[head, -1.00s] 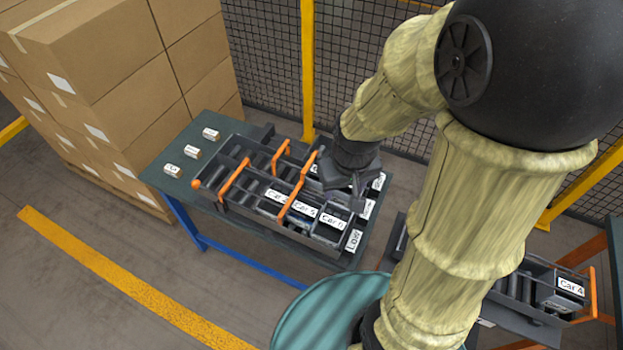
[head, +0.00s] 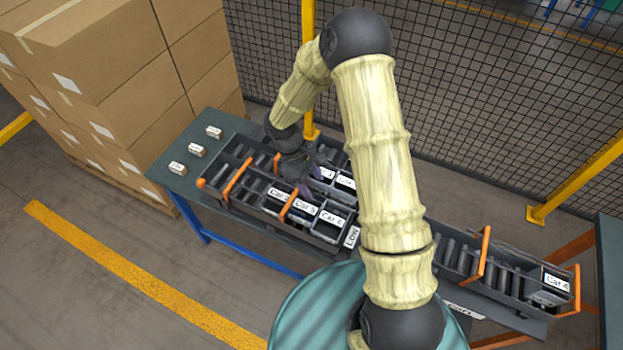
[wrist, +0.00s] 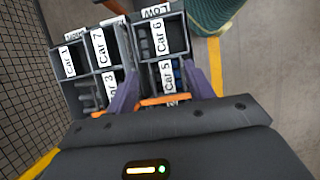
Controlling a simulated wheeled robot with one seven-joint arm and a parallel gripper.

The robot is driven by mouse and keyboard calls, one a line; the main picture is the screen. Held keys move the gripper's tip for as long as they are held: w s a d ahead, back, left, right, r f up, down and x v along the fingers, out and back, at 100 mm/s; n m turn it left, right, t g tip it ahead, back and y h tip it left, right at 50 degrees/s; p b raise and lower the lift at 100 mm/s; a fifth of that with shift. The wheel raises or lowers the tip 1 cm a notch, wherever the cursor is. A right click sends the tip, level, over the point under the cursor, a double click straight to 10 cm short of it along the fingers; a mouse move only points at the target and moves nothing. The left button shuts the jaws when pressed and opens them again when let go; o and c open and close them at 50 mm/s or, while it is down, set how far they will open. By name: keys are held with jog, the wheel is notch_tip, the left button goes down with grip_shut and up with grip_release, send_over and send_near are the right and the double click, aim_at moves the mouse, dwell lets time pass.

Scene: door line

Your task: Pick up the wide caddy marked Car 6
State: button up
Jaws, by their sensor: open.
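The caddy marked Car 6 (head: 331,229) sits at the right end of the front row on the dark table, beside the Car 5 caddy (head: 302,217). In the wrist view Car 6 (wrist: 174,38) is at the upper middle, with Car 5 (wrist: 171,76) just below it. My gripper (head: 311,184) is open and empty above the rows, to the upper left of Car 6 in the head view. In the wrist view its purple fingers (wrist: 162,72) stand apart either side of an orange bar and Car 5. I cannot tell their exact height.
Car 7 (wrist: 99,45), Car 1 (wrist: 69,60) and Car 3 (wrist: 110,90) fill the neighbouring row. A Low label (head: 351,237) marks the front row's right end. Orange bars (head: 238,180) cross the rows. Car 4 (head: 557,283) stands far right. Stacked boxes (head: 120,80) and mesh fence (head: 470,110) bound the area.

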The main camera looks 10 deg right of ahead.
aim_at(331, 218)
jog(key=p+x, duration=0.4)
jog(key=x, duration=1.3)
jog(key=shift+f, duration=0.2)
jog(key=shift+c, duration=0.2)
